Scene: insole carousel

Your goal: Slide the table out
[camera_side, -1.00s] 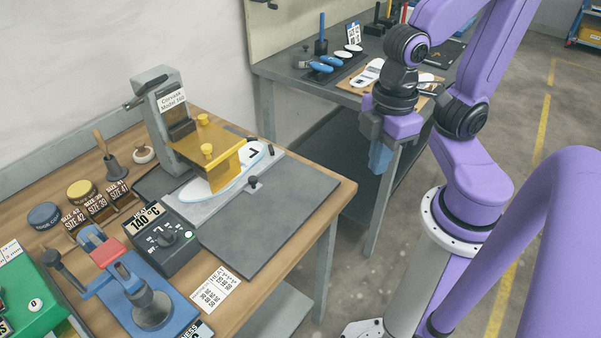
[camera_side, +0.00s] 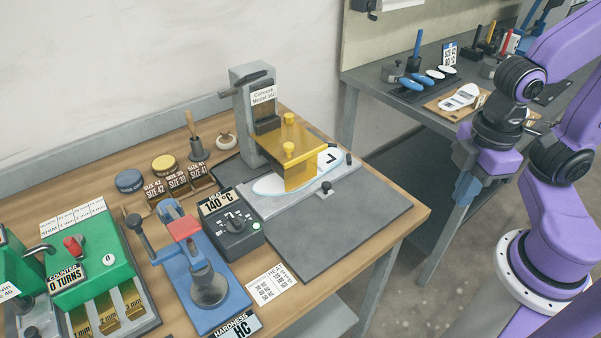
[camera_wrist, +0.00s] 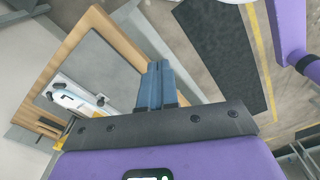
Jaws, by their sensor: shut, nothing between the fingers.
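The sliding table (camera_side: 300,203) is a light grey plate with a small black knob (camera_side: 325,187) at its front edge. It lies under the yellow press plate (camera_side: 312,155) of the Convask press, on a dark grey base (camera_side: 350,228). A white and pale blue insole (camera_side: 268,186) lies on it, partly hidden under the yellow plate. In the wrist view the insole (camera_wrist: 66,97) and dark base (camera_wrist: 98,72) show at the left. My gripper (camera_side: 466,190) is shut and empty, off the bench's right side and apart from the table. Its blue fingers also show in the wrist view (camera_wrist: 155,85).
A heat control box (camera_side: 232,222), blue hardness tester (camera_side: 205,270) and green counter unit (camera_side: 90,270) stand left of the base. A second grey bench (camera_side: 425,100) with insoles and tools stands behind my arm. Between the benches is open floor.

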